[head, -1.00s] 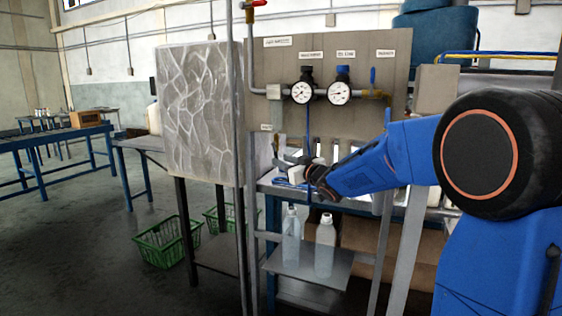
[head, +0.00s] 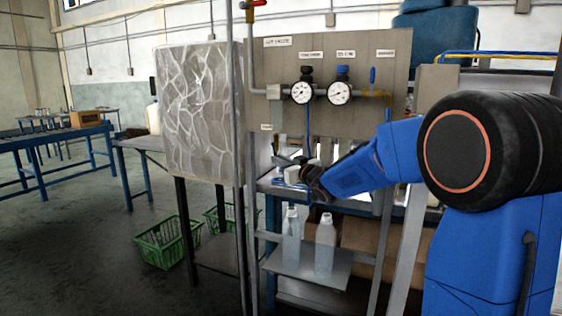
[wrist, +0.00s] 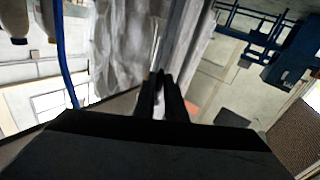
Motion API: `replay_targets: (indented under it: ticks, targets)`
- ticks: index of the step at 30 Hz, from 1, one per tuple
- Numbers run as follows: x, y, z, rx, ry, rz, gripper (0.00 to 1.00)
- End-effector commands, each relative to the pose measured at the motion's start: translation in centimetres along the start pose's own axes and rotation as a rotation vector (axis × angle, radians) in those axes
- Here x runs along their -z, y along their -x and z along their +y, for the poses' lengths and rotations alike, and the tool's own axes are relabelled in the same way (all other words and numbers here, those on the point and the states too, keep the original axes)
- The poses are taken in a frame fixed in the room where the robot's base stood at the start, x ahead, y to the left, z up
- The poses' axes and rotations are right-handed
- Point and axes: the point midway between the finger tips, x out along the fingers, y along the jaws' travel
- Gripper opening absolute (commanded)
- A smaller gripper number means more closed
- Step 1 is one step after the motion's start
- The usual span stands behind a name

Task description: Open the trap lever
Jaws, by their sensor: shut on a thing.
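My gripper (head: 284,160) is at the left end of the panel's worktop, just below a small label (head: 266,127) too small to read. In the wrist view its two dark fingers (wrist: 160,80) are close together around a thin, pale metal piece (wrist: 155,55). I take this piece to be the trap lever; its shape and angle are mostly hidden by the fingers. In the head view the lever cannot be made out clearly behind my gripper.
Two pressure gauges (head: 301,92) and a blue valve handle (head: 372,75) are on the panel. A red-handled valve (head: 256,4) tops the pipe. Clear bottles (head: 325,245) stand on the lower shelf. Green baskets (head: 160,243) are on the floor.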

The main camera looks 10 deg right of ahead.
Motion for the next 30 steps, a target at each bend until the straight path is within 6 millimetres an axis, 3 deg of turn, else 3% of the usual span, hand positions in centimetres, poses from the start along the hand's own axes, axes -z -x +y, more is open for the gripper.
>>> replay_targets:
  ticks: [10, 22, 23, 25, 30]
  targets:
    - [-0.56, -0.97, -0.78, -0.023, -0.108, 0.170, 0.00]
    - [-0.50, -1.00, -0.76, -0.029, -0.122, 0.194, 0.00]
    - [-0.50, -1.00, -0.76, -0.029, -0.122, 0.194, 0.13]
    - [-0.50, -1.00, -0.75, -0.029, -0.122, 0.194, 0.29]
    - [-0.54, -0.99, -0.74, -0.030, -0.122, 0.193, 0.29]
